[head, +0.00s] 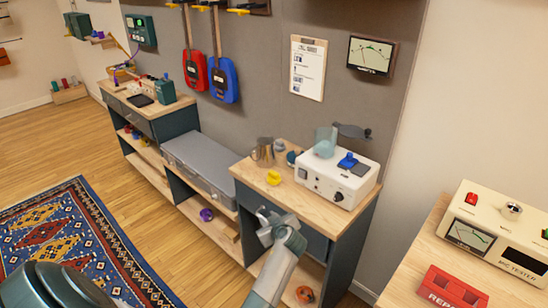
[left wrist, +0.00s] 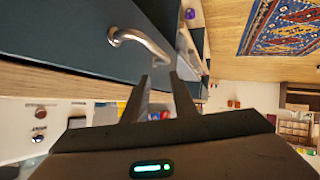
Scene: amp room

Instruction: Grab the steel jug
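The steel jug (head: 264,150) is a small grey-brown metal vessel. It stands upright near the back left of the wooden top of the right-hand cabinet (head: 310,204) in the head view. I cannot pick it out in the left wrist view. My left gripper (head: 267,222) is in front of this cabinet's dark drawer front, below the top and apart from the jug. In the left wrist view its two dark fingers (left wrist: 160,78) are spread with a gap between them, and a curved metal drawer handle (left wrist: 140,41) is close by. My right gripper is not in view.
On the same top are a yellow object (head: 273,178), small grey and blue pieces, and a white device (head: 338,178) at the right. A grey case (head: 198,165) lies on the lower section to the left. A tester (head: 500,232) and red block (head: 452,288) are on the right-hand bench.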

